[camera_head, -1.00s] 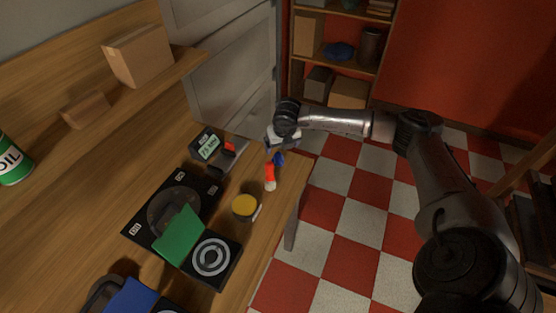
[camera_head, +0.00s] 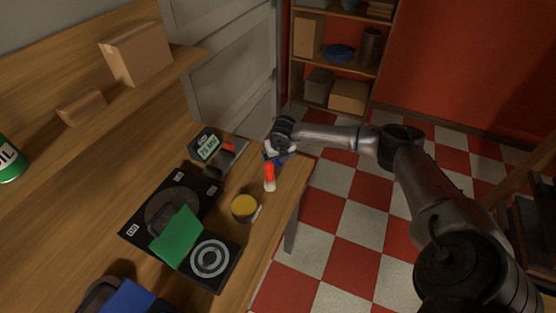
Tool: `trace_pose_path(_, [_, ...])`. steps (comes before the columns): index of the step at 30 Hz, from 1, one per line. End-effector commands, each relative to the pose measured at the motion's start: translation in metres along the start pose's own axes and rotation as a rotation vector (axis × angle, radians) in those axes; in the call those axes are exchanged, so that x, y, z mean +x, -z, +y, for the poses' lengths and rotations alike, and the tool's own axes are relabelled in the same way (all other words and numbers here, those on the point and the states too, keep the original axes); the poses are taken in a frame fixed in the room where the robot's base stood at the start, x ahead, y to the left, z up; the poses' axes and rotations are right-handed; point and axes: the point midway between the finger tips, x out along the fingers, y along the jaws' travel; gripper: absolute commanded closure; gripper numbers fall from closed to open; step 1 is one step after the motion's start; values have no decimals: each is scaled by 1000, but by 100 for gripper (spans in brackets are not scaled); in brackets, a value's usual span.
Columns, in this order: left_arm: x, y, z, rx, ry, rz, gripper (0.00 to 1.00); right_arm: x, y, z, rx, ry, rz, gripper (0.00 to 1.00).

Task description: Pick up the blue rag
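A larger flat blue thing (camera_head: 130,298) lies at the bottom left, cut by the frame edge. My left gripper is not in view.
A red object with a pale tip (camera_head: 269,178) lies just in front of my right gripper. A yellow-topped tin (camera_head: 244,207), a digital display (camera_head: 207,147) and a black device with a green flap (camera_head: 178,236) stand on the wooden table (camera_head: 270,240). A shelf (camera_head: 345,65) stands behind.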

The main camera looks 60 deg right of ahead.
Motion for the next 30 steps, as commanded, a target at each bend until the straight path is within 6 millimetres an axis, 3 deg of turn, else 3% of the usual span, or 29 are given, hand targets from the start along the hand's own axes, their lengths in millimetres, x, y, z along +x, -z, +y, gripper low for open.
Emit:
trace_pose_path(5, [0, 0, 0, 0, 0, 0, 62, 0, 0, 0, 0, 0, 0, 10])
trace_pose_path(21, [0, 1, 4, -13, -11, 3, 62, -1, 0, 0, 0, 0, 0, 60])
trace_pose_path(30, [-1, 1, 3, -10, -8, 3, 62, -3, -1, 0, 0, 0, -1, 61])
